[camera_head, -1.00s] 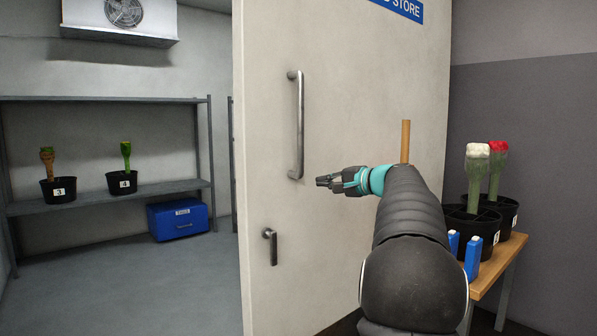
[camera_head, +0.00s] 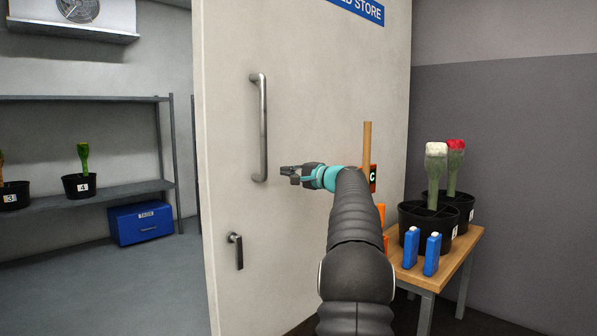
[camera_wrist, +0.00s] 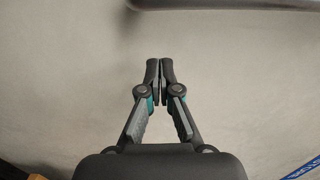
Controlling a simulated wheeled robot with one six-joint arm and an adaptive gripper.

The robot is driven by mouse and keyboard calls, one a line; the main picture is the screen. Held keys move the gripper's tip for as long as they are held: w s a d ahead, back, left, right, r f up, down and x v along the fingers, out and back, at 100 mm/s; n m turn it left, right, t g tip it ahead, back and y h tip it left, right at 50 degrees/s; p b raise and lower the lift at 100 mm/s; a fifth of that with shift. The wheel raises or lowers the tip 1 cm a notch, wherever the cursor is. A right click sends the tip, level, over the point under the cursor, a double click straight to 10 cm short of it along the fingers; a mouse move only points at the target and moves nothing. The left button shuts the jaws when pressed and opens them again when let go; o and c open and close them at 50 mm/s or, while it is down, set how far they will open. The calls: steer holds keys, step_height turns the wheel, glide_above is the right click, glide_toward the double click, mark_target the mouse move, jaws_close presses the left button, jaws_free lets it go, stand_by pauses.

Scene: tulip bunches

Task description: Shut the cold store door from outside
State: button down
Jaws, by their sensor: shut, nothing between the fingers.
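The cold store door (camera_head: 225,150) is a pale panel standing open in the head view, with the cold room showing to its left. It has a long vertical pull handle (camera_head: 263,128) and a small lever (camera_head: 236,250) below. A blue sign (camera_head: 358,10) is near its top. My gripper (camera_head: 284,171) is shut and empty, in front of the door just right of the pull handle's lower end. In the wrist view the closed fingertips (camera_wrist: 160,62) face the pale door surface, with a dark bar (camera_wrist: 250,4) at the top edge. I cannot tell whether they touch the door.
A wooden table (camera_head: 450,262) at right holds black pots (camera_head: 425,222) of tulips and two blue boxes (camera_head: 432,255). Inside the cold room are a shelf (camera_head: 130,190) with potted bunches and a blue chest (camera_head: 141,222) on the floor. The floor at left is clear.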

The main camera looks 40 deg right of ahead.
steer(key=shift+w+a+b, duration=0.15)
steer(key=shift+a+b, duration=0.05)
steer(key=shift+a, duration=0.85)
steer(key=shift+w+a+b, duration=0.15)
steer(key=shift+a, duration=0.85)
